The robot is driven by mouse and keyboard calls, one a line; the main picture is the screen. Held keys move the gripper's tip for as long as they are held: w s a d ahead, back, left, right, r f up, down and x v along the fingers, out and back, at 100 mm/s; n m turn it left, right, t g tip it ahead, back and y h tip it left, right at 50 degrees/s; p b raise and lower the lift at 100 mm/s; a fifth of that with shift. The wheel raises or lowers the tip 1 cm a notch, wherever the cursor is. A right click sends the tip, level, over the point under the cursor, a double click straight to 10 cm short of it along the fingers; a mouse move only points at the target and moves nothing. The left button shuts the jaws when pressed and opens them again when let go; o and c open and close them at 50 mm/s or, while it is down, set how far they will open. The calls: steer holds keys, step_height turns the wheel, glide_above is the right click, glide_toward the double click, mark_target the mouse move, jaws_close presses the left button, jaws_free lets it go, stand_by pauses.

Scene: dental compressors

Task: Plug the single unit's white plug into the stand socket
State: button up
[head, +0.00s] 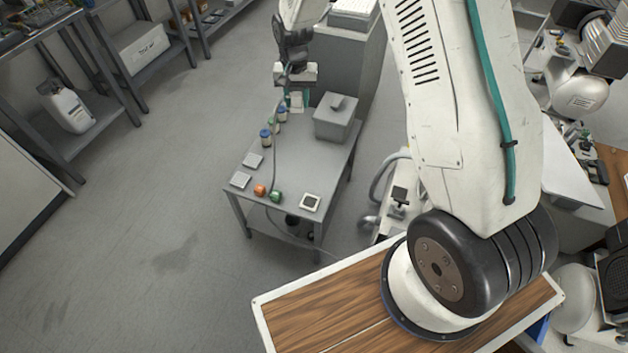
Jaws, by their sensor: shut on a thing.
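My gripper (297,100) is over the far end of a small grey metal table, left of a grey box. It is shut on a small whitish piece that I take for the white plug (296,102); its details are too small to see. A thin dark cable (274,165) runs from near the gripper down along the table's left side towards its front. A small white square piece with a dark face (311,202) lies at the table's front right corner. I cannot tell whether it is the stand socket. I cannot make out the single unit for sure.
The grey table (290,170) also bears the grey lidded box (337,116), several small jars (266,138), two pale square pads (253,160), an orange piece (260,190) and a green piece (276,196). Shelves (70,110) stand at the left. The floor between is clear.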

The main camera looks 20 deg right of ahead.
steer(key=s+a+f+m, duration=0.1)
steer(key=s+f, duration=0.2)
steer(key=f, duration=0.4)
steer(key=s+f+m, duration=0.1)
steer(key=s+f, duration=0.1)
steer(key=f, duration=0.5)
steer(key=m, duration=0.2)
glide_above(310, 201)
step_height(310, 201, down, 10)
steer(key=f, duration=0.1)
steer(key=shift+d+f, duration=0.1)
steer(key=shift+f, duration=3.15)
steer(key=shift+w, duration=0.1)
steer(key=shift+f, duration=0.35)
steer(key=o, duration=1.6)
steer(key=shift+c, duration=0.2)
steer(key=shift+r, duration=0.15)
